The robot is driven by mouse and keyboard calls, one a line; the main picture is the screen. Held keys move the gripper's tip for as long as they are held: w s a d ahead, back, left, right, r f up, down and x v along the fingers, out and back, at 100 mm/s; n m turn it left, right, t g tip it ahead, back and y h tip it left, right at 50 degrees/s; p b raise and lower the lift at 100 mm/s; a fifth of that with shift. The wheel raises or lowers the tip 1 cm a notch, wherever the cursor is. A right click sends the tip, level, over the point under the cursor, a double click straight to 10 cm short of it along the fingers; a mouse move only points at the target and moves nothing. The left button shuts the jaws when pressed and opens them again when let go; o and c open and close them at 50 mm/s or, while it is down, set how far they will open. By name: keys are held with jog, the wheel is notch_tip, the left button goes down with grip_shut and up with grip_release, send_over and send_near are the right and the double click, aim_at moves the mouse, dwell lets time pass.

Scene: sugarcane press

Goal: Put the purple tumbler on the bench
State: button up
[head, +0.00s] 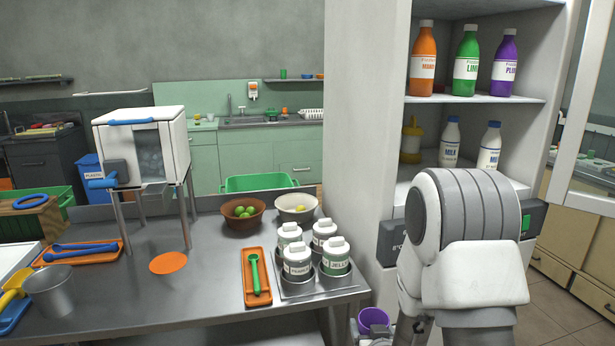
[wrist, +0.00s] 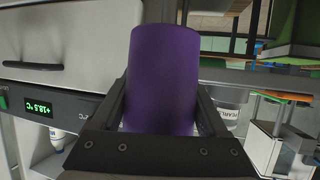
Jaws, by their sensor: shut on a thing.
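The purple tumbler (wrist: 165,75) fills the middle of the wrist view, between the two dark fingers of my gripper (wrist: 162,105), which is shut on it. In the head view the tumbler (head: 374,318) shows at the bottom edge, just right of the bench's right end and below its top. My arm stands to its right there, and my gripper's fingers cannot be made out. The steel bench (head: 210,283) spans the left and middle of the head view.
On the bench are an orange tray (head: 257,292) with a green spoon, lidded jars (head: 297,262) in a rack, two bowls (head: 242,215), an orange disc (head: 168,263), a metal cup (head: 52,290) and a white machine (head: 145,150). Bare steel lies around the disc. A bottle cabinet (head: 475,100) stands right.

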aim_at(369, 320)
notch_tip(369, 320, up, 15)
jog(key=p, duration=1.4)
jog(key=shift+a, duration=0.15)
